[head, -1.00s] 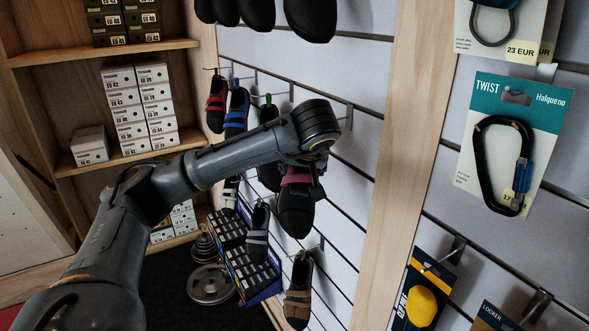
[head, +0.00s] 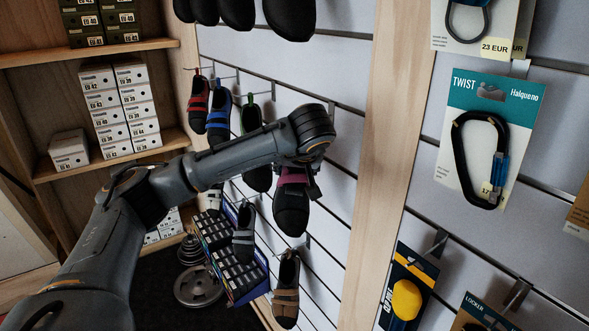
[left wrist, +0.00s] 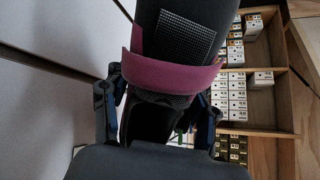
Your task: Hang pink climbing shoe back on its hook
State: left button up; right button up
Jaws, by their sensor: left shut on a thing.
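The pink climbing shoe (head: 291,212), black with a pink strap, is held toe down in front of the slatted wall in the head view. My left gripper (head: 297,178) is at its strap area, mostly hidden behind my wrist. In the left wrist view the shoe (left wrist: 177,72) fills the middle, and my left gripper (left wrist: 157,112) has one finger on each side of it, shut on it. My wrist hides part of the wall above the shoe, so I cannot tell which hook is its own. My right gripper is not in view.
Red (head: 198,104), blue (head: 219,118) and green-tabbed (head: 256,150) shoes hang to the left. A grey shoe (head: 244,235) and a brown shoe (head: 286,292) hang below. A wooden post (head: 392,130) and a packaged carabiner (head: 482,160) are to the right. Shoeboxes (head: 125,100) fill shelves behind.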

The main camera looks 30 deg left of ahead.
pick_arm(q)
jog(key=o, duration=1.5)
jog(key=shift+s+r, duration=0.1)
jog(key=v, duration=0.8)
